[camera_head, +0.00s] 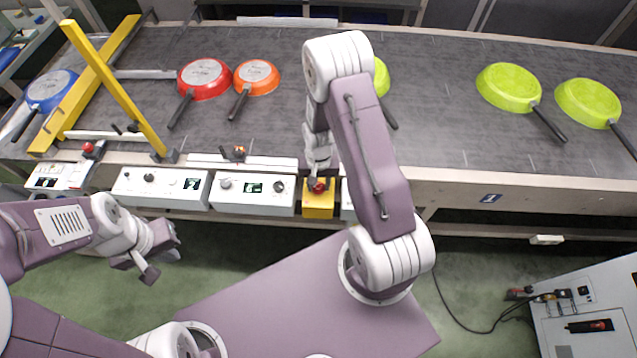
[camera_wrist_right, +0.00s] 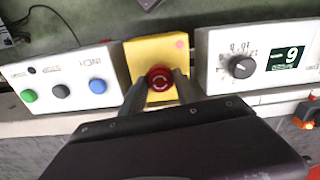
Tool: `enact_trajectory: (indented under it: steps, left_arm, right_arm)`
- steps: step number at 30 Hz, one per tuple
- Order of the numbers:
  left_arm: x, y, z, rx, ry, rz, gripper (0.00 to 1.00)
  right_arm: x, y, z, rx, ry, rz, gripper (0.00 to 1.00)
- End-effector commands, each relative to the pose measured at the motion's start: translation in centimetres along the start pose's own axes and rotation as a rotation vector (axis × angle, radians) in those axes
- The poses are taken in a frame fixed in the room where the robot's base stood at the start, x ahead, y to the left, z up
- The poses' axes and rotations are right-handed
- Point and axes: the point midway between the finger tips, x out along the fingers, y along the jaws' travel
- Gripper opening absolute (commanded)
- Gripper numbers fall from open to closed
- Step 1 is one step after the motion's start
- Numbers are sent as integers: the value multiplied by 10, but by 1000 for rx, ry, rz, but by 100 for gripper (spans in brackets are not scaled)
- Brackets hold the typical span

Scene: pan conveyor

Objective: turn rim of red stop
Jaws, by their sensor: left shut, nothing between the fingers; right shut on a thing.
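The red stop (camera_head: 318,186) is a round red mushroom button on a yellow box (camera_head: 318,211) at the conveyor's front edge. In the right wrist view the red stop (camera_wrist_right: 160,84) sits on the yellow box (camera_wrist_right: 158,50), with curved white marks on its face. My right gripper (camera_wrist_right: 161,88) is shut on the rim of the red stop, one finger on each side. In the head view my right gripper (camera_head: 318,178) reaches down onto it, partly hidden by my arm. My left gripper (camera_head: 160,262) is shut and empty, well left of the box, above the green floor.
White control boxes (camera_head: 253,193) flank the yellow box; one (camera_wrist_right: 65,86) has green, black and blue buttons, another (camera_wrist_right: 240,67) a knob and a display reading 9. Red, orange and green pans (camera_head: 508,88) lie on the grey conveyor (camera_head: 440,130). A yellow bar frame (camera_head: 112,88) crosses its left end.

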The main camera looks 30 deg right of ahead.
Motion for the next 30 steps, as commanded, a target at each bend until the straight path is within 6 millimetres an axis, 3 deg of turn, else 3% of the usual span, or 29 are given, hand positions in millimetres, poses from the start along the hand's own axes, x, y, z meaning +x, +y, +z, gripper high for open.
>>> enact_trajectory:
  steps: [12, 28, 29, 30]
  left_arm:
    - [-2, 0, 0, 0, 0, 0, 0]
    - [-2, 0, 0, 0, 0, 0, 0]
    - [-2, 0, 0, 0, 0, 0, 0]
    - [-2, 0, 0, 0, 0, 0, 0]
  right_arm:
    - [1, 0, 2, 161, -5, 2, 0]
    - [1, 0, 2, 180, -6, 3, 0]
    - [1, 0, 2, 180, -6, 3, 45]
    - [1, 0, 2, 180, -6, 3, 56]
